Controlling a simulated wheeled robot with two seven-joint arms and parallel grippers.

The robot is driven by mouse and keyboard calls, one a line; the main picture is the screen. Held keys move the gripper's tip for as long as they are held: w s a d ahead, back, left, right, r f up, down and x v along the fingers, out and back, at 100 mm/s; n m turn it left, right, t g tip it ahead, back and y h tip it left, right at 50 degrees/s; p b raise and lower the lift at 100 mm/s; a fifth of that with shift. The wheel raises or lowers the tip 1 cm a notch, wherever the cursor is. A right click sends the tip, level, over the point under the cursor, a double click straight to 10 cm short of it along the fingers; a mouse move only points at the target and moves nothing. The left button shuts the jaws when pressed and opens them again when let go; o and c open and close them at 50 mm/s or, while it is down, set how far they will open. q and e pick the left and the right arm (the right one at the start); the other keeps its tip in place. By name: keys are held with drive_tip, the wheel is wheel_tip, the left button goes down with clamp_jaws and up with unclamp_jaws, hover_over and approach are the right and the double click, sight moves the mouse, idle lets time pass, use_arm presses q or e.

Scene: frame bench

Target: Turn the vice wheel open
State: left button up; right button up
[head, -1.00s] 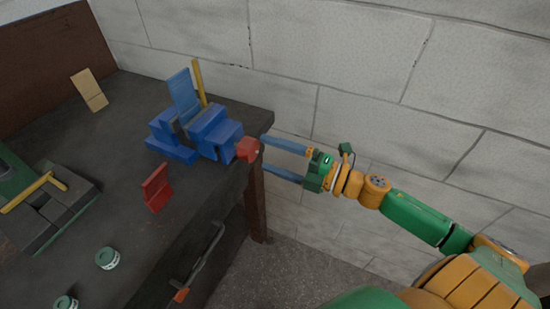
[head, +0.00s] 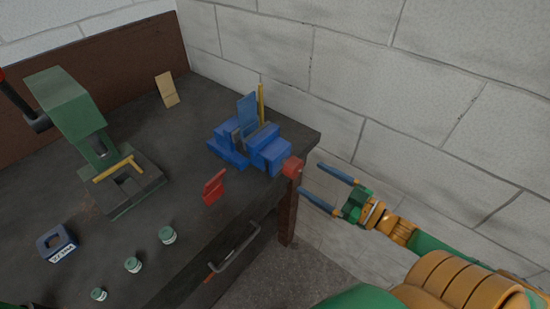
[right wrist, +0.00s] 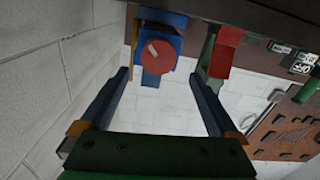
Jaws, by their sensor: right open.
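The blue vice (head: 268,153) stands at the table's back right corner, with its red wheel (head: 293,168) on the end facing my right arm. In the right wrist view the wheel (right wrist: 170,66) is a red disc with a small pale mark, in front of the blue body. A flat blue plate (head: 246,108) stands upright at the vice's jaws; I cannot tell how tightly it sits. My right gripper (head: 309,178) is open and empty, its fingertips just short of the wheel, one to either side of it in the wrist view. My left gripper is not in view.
A yellow bar (head: 262,104) stands behind the vice. A block wall (head: 400,110) runs close behind.

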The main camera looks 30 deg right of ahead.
sight(297, 170)
drive_tip(key=x, duration=0.7)
drive_tip(key=shift+w+d+f, duration=0.1)
drive_tip(key=shift+d+f, duration=0.05)
drive_tip(key=c, duration=1.4)
drive_tip(key=shift+n+p, duration=0.35)
drive_tip(key=shift+n, duration=1.25)
drive_tip(key=o, duration=1.4)
